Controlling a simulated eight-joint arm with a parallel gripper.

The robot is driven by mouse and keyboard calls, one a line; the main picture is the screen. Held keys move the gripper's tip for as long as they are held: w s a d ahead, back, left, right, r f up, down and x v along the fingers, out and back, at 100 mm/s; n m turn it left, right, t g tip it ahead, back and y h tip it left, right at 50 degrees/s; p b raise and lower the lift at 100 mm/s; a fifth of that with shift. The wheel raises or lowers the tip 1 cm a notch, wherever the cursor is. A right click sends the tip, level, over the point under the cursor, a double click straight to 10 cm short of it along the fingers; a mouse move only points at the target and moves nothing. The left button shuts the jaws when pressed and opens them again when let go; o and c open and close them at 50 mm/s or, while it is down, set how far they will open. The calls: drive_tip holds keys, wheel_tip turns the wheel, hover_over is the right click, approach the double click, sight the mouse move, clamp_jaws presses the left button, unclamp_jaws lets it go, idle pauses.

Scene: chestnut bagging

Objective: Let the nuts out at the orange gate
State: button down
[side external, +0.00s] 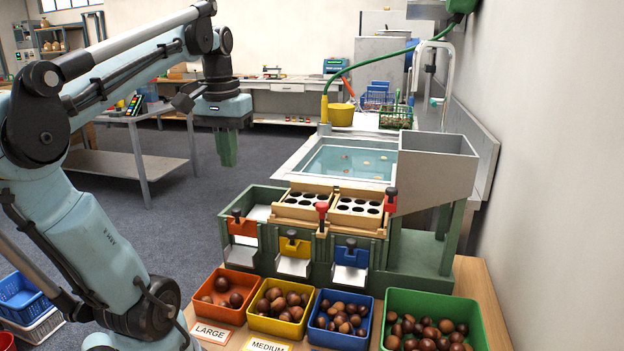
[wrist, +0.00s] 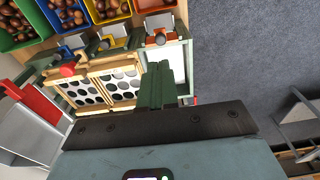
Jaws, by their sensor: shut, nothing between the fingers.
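The orange gate (side external: 242,226) is on the left front of the green sorting machine, with a dark knob on top. It also shows in the wrist view (wrist: 160,38), beyond my fingers. An orange bin (side external: 227,290) with several brown nuts stands in front of it, behind the LARGE label. My gripper (side external: 228,150) has green fingers, shut and empty, hanging in the air above and behind the machine's left end. In the wrist view my gripper (wrist: 157,85) appears over the machine's edge, apart from the gate.
A yellow gate (side external: 295,247) and a blue gate (side external: 351,256) sit to the right. Yellow (side external: 262,324), blue (side external: 322,338) and green (side external: 388,298) bins hold nuts. A red-knobbed lever (side external: 322,208) rises between the hole trays. A grey hopper (side external: 432,172) stands at right.

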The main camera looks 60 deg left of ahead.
sight(235, 211)
drive_tip(key=f, duration=0.9)
drive_tip(key=shift+w+a+f, duration=0.2)
drive_tip(key=shift+a+f, duration=0.1)
drive_tip(key=shift+f, duration=0.1)
drive_tip(key=shift+f, duration=2.05)
drive_tip(key=shift+r, duration=0.15)
wheel_tip(235, 211, up, 14)
drive_tip(key=w+d+f+m+t, duration=0.3)
drive_tip(key=d+f, duration=0.4)
drive_tip(key=d, duration=0.3)
drive_tip(key=w+d+f+m+t, duration=0.3)
drive_tip(key=w+d+f+m, duration=0.3)
drive_tip(key=d, duration=0.5)
wheel_tip(235, 211, down, 2)
drive_tip(key=shift+w+d+f+h, duration=0.15)
drive_tip(key=shift+w+d+h, duration=0.1)
drive_tip(key=shift+h, duration=0.15)
